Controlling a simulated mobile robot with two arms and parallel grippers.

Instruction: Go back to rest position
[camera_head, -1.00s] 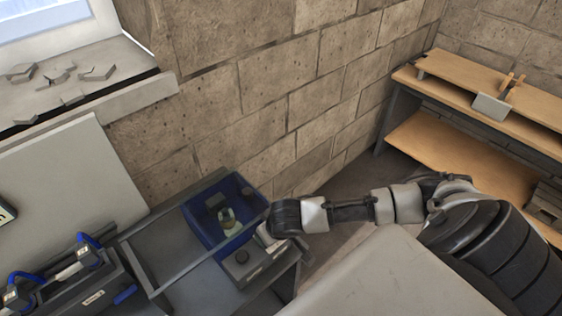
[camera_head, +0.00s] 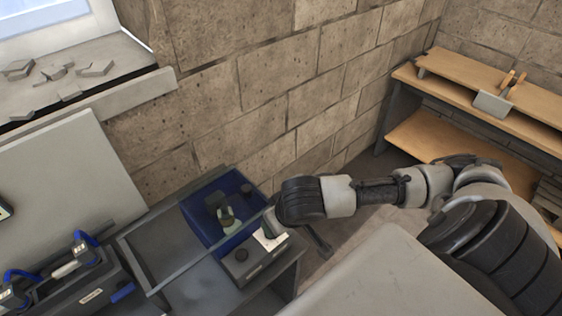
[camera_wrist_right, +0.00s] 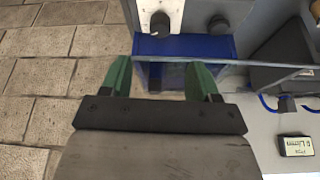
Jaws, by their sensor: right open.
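My right arm reaches in from the right in the head view, its gripper (camera_head: 270,226) beside the right edge of the blue bin (camera_head: 248,232). In the right wrist view, the right gripper (camera_wrist_right: 162,78) has two green fingers spread apart with nothing between them. The blue bin's wall (camera_wrist_right: 205,47) shows just beyond the fingertips. My left gripper is not in view.
The bin sits on a grey bench (camera_head: 205,285) with a dark knobbed box (camera_head: 243,256) in front of it. Black holders with blue handles (camera_head: 85,262) stand at the left. A wooden shelf (camera_head: 455,150) stands far right, and a brick wall (camera_head: 260,90) rises behind.

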